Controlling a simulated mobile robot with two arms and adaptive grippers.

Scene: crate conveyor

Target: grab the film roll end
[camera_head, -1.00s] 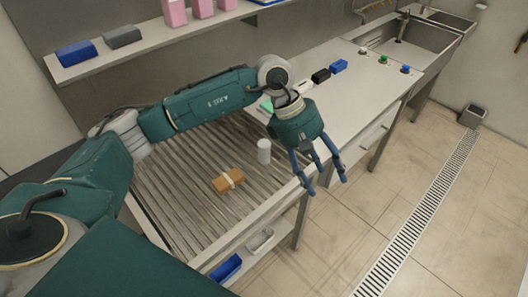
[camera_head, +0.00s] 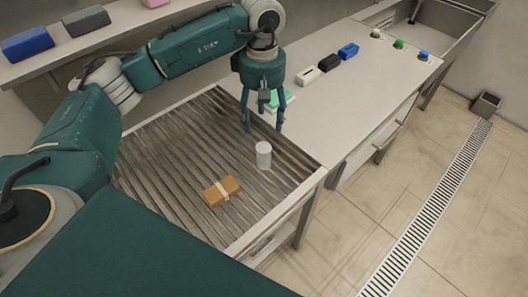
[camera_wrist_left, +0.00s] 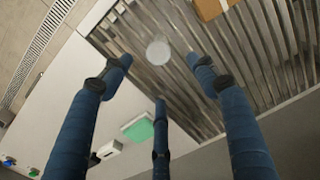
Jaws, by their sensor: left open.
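The film roll (camera_head: 263,155) is a small white cylinder standing upright on the slatted conveyor (camera_head: 190,155), near its right side. In the left wrist view the film roll (camera_wrist_left: 158,52) shows from above as a pale round disc, beyond the fingertips. My left gripper (camera_head: 264,128) points down above the conveyor, just behind the roll. Its three blue fingers are spread with nothing between them, also in the left wrist view (camera_wrist_left: 160,82). I cannot make out a loose film end. My right gripper is not in view.
A brown box with a pale band (camera_head: 221,191) lies on the conveyor, left of the roll. A green-topped item (camera_head: 280,98) lies behind my gripper. White, black and blue blocks (camera_head: 328,64) and coloured buttons (camera_head: 399,44) sit on the counter. A shelf (camera_head: 120,38) runs along the back.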

